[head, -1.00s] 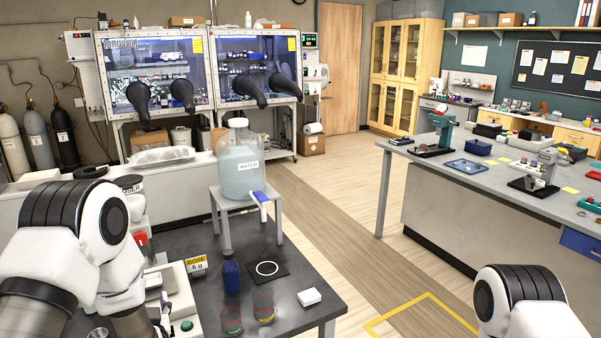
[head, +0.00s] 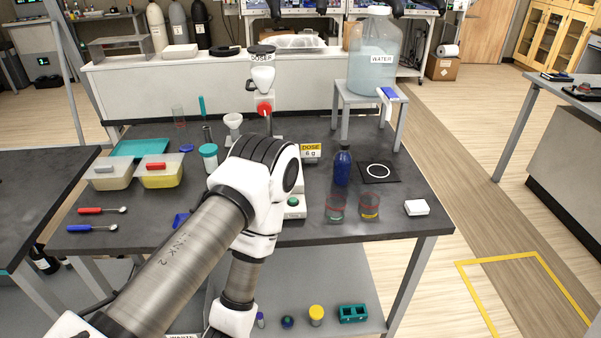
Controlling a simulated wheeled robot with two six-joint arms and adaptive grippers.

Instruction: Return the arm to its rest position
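My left arm (head: 190,245) comes in from the lower left. It rises to an elbow (head: 262,172) over the dark table, then its forearm bends back down to the bottom edge. Its gripper is outside the picture, so I cannot see its fingers or whether it holds anything. My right arm and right gripper are not in view.
The dark table (head: 400,222) carries a dosing machine (head: 263,82), a blue bottle (head: 342,167), two beakers (head: 370,207), a white block (head: 416,207) and two tubs (head: 162,175). A water jug (head: 374,60) stands on a stand. The floor at right is clear.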

